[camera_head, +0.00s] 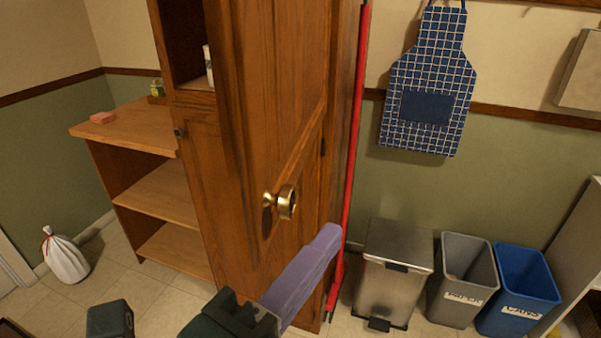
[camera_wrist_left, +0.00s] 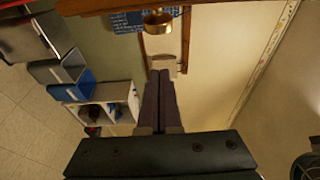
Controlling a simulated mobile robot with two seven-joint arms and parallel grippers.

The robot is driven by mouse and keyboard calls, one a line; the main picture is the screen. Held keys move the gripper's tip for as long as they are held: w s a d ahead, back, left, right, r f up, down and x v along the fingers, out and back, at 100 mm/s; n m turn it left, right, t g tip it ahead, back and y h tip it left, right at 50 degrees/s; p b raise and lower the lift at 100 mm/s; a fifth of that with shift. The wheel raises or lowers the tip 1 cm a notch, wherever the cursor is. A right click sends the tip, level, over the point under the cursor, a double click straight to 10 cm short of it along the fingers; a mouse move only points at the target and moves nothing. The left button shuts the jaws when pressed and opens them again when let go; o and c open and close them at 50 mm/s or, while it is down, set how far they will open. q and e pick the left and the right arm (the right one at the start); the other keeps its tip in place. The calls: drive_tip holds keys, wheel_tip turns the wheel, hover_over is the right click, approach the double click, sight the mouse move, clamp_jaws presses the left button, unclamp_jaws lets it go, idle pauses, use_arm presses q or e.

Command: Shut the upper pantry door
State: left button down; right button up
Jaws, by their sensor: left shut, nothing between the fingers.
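The upper pantry door (camera_head: 275,90) is a brown wooden panel standing open, swung out from the tall cabinet (camera_head: 203,160). Part of the cabinet's upper opening shows at its left. A round brass knob (camera_head: 287,203) sits low on the door; it also shows at the top of the left wrist view (camera_wrist_left: 157,22). My left gripper (camera_head: 328,234) has its purple fingers shut and empty, below and right of the knob in the head view. In the wrist view the fingertips (camera_wrist_left: 160,74) point toward the knob, with a gap visible between them. My right gripper is not in view.
A red pole (camera_head: 352,130) stands right of the cabinet. A steel bin (camera_head: 395,275), a grey bin (camera_head: 463,275) and a blue bin (camera_head: 520,290) stand along the wall under a checked apron (camera_head: 428,75). A wooden shelf unit (camera_head: 140,130) is at left, with a white bag (camera_head: 65,258) on the floor.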

use_arm(q)
drive_tip(key=shift+w+a+p, duration=0.5)
drive_tip(key=shift+w+a, duration=0.1)
drive_tip(key=shift+w, duration=0.3)
drive_tip(key=shift+w+a+p, duration=0.45)
drive_tip(key=shift+w+a, duration=0.15)
drive_tip(key=shift+w, duration=0.25)
